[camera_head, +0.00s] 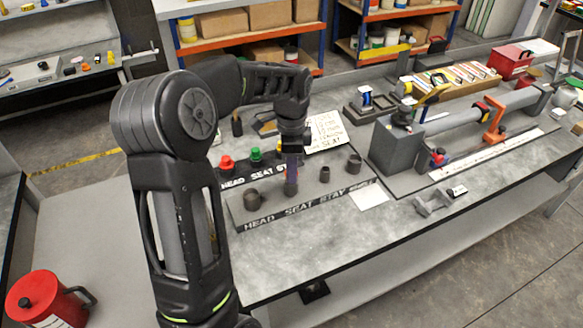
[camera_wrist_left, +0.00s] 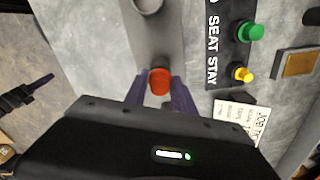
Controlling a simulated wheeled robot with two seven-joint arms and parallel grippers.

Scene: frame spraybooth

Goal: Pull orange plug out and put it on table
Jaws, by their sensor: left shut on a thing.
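The orange plug (camera_wrist_left: 159,82) shows between the two purple fingers of my left gripper (camera_wrist_left: 160,88) in the left wrist view, over the grey block. The left gripper (camera_head: 291,182) is shut on it. In the head view the fingers point down at the middle of the grey block (camera_head: 240,222) lettered HEAD SEAT STAY, and they hide the plug. Whether the plug is still seated in its socket I cannot tell.
Dark open sockets (camera_head: 253,200) stand on the block. Behind it a dark strip holds a red plug (camera_head: 227,164) and a green plug (camera_head: 256,154); a yellow plug (camera_wrist_left: 243,74) shows in the wrist view. The front tabletop (camera_head: 300,255) is clear.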

